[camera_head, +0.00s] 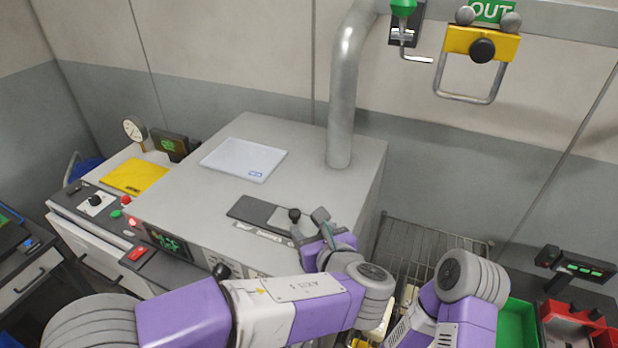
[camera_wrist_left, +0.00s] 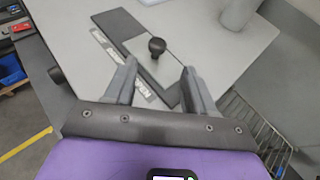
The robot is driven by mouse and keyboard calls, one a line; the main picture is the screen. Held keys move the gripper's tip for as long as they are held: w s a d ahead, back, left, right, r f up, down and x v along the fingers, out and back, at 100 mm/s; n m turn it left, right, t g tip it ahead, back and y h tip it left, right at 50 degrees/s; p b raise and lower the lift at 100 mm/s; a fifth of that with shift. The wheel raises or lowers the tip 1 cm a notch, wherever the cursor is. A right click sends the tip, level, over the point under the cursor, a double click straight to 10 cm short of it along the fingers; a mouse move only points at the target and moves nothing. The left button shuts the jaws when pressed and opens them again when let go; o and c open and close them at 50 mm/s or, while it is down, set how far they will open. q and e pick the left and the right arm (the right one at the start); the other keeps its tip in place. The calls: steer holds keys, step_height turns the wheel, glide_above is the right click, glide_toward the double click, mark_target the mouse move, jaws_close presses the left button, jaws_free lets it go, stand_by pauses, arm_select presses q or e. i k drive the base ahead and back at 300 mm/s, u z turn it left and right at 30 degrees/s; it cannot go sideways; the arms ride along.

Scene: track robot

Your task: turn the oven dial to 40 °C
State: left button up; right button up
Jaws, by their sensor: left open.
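The oven appears to be the big grey cabinet (camera_head: 330,150) with a green-lit display (camera_head: 166,240) on its front. A black knob (camera_head: 220,271) stands out from the front face, and a dark knob also shows at the left of the left wrist view (camera_wrist_left: 57,75). I cannot read any dial scale. My left gripper (camera_head: 309,224) is open and empty above the cabinet's front top edge. In the left wrist view its fingers (camera_wrist_left: 159,70) point towards a round black knob (camera_wrist_left: 157,46) on a sliding lid, without touching it. My right gripper is hidden.
A control panel with a small dial (camera_head: 95,200) is at left. A metal pipe (camera_head: 343,110) rises at the back. A wire rack (camera_head: 420,245) is at right.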

mark_target(221, 272)
steer(key=k, duration=1)
